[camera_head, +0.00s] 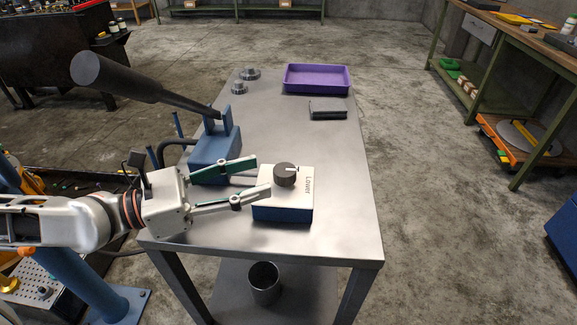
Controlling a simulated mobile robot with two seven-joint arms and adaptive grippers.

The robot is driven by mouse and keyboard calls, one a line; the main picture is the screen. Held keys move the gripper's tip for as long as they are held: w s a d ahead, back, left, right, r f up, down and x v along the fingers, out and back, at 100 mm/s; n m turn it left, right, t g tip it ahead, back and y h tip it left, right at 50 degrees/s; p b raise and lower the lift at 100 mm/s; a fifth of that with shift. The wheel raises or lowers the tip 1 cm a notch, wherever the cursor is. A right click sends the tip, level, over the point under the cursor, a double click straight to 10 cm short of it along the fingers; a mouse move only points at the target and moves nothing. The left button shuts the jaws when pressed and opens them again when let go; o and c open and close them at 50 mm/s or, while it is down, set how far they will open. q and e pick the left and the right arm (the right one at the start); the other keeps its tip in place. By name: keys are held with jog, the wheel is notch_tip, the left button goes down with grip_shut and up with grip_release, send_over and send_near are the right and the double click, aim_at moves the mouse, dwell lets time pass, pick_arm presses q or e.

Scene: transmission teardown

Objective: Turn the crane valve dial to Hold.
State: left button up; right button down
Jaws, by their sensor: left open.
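The crane valve dial (286,174) is a dark round knob with a white pointer mark, on top of a white and blue valve box (284,213). The box stands on the metal table, and the word "Lower" is printed to the right of the knob. The white mark lies on the knob's upper right, toward the "Lower" side. My left gripper (264,176) is open, its two fingers pointing right at the box. Its fingertips are just left of the knob; whether they touch the box I cannot tell. My right gripper is not in view.
A blue pump unit (214,152) with a long black handle (140,84) stands left of the box. A purple tray (317,79), a dark block (328,109) and gears (250,74) lie at the table's far end. The table's right side is clear.

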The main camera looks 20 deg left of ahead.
aim_at(285, 169)
pick_arm(q)
jog(key=shift+w+d+r, duration=0.3)
jog(key=shift+d, duration=0.1)
jog(key=shift+w+d+r+p, duration=0.25)
jog(key=shift+w+d+p, duration=0.35)
jog(key=shift+p, duration=0.2)
jog(key=shift+p+x, duration=0.9)
jog(key=shift+x, duration=0.3)
jog(key=shift+w+d+f, duration=0.15)
jog(key=shift+d, duration=0.2)
jog(key=shift+w+d+f+p, duration=0.2)
jog(key=shift+w+d+p, duration=0.1)
jog(key=shift+p, duration=0.1)
jog(key=shift+d+f, duration=0.1)
jog(key=shift+f, duration=0.15)
jog(key=c, duration=1.1)
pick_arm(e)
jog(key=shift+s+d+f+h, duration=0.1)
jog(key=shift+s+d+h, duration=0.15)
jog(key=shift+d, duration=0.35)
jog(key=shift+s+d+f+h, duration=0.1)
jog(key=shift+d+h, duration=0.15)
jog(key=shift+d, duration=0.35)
